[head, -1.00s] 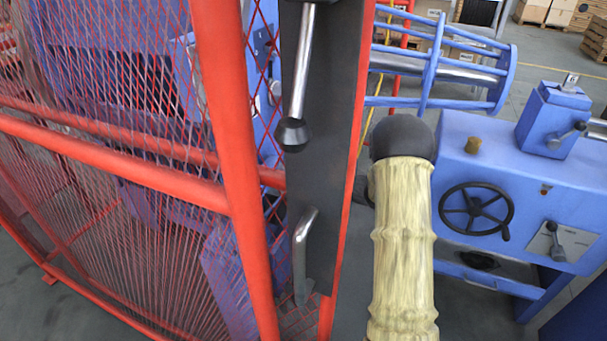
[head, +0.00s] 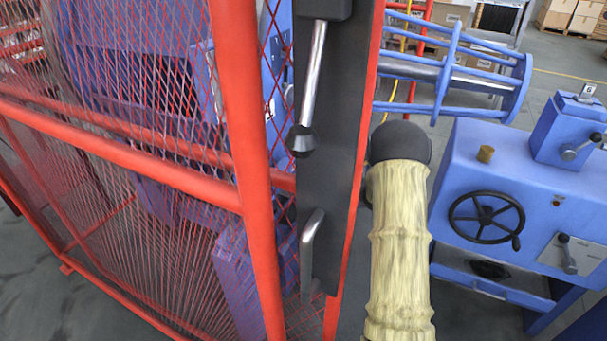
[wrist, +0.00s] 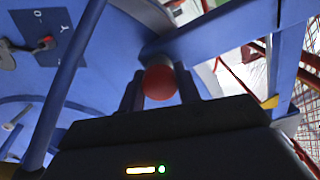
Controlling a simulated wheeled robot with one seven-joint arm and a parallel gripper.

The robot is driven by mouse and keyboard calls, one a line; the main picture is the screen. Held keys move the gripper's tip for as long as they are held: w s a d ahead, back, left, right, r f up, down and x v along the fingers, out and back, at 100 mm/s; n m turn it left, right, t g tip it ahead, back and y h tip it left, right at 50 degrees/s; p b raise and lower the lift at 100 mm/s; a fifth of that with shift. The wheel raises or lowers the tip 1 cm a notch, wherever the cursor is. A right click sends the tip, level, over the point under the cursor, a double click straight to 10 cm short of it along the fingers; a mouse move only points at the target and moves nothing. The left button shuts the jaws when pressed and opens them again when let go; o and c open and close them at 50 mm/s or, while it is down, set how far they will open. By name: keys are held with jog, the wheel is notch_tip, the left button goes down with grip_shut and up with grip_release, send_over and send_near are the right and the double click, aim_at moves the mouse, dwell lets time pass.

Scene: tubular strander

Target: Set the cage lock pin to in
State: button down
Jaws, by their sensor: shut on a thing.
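In the wrist view, a red ball knob (wrist: 159,82), which looks like the head of the cage lock pin, sits between the two dark fingers of my gripper (wrist: 160,88). The gripper is shut on it. A pale collar or shaft shows just behind the knob, next to a blue frame bar (wrist: 215,38). How deep the pin sits cannot be told. In the head view my gripper and the knob are hidden; only my arm in its pale sleeve shows.
A red mesh guard (head: 130,170) and its dark door panel (head: 340,170) with a metal handle (head: 312,85) stand left of my arm. A blue machine housing with a black handwheel (head: 486,218) is at right. A blue panel with a switch (wrist: 45,42) is in the wrist view.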

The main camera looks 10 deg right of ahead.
jog(key=c, duration=1)
grip_release()
jog(key=shift+w+a, duration=0.2)
jog(key=shift+s+d, duration=0.1)
jog(key=shift+d, duration=0.05)
jog(key=p+v, duration=0.1)
jog(key=v, duration=1.6)
jog(key=shift+p, duration=0.3)
jog(key=shift+d, duration=0.1)
